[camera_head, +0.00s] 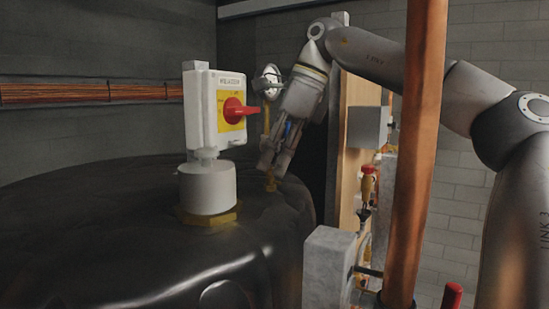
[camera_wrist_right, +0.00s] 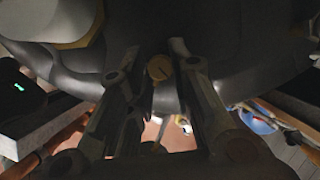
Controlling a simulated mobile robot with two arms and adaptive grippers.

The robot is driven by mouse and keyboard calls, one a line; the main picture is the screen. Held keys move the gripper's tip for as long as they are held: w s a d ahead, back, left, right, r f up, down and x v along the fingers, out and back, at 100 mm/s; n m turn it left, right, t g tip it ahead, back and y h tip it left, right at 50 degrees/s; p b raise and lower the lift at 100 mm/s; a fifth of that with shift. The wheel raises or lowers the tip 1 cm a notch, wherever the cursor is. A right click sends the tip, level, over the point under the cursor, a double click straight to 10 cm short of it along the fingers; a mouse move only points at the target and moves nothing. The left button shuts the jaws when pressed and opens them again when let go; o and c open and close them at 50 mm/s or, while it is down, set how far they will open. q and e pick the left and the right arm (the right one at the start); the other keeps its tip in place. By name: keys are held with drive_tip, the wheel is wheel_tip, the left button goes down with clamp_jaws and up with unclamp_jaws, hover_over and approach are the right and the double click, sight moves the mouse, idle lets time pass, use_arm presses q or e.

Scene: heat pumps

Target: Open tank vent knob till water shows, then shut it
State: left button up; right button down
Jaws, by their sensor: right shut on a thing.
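The black tank (camera_head: 130,230) fills the lower left of the head view. My right gripper (camera_head: 272,170) points down at the tank's far right shoulder. A small brass vent fitting (camera_head: 270,184) shows just under its fingertips. In the right wrist view the round brass vent knob (camera_wrist_right: 160,68), with a dark slot line on its face, sits between the two fingertips (camera_wrist_right: 158,60). The right gripper is shut on this knob. I cannot make out any water at it. My left gripper is in neither view.
A white switch box (camera_head: 203,110) with a red rotary handle (camera_head: 238,111) stands on the tank, left of my right gripper. A copper pipe (camera_head: 416,150) rises in front of my right arm. A grey box (camera_head: 328,268) stands right of the tank.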

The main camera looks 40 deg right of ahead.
drive_tip(key=shift+n, duration=0.8)
drive_tip(key=shift+g, duration=0.3)
drive_tip(key=shift+d, duration=0.1)
drive_tip(key=c, duration=1.3)
unclamp_jaws()
drive_tip(key=shift+y, duration=0.3)
drive_tip(key=shift+r, duration=0.1)
drive_tip(key=shift+v, duration=3.6)
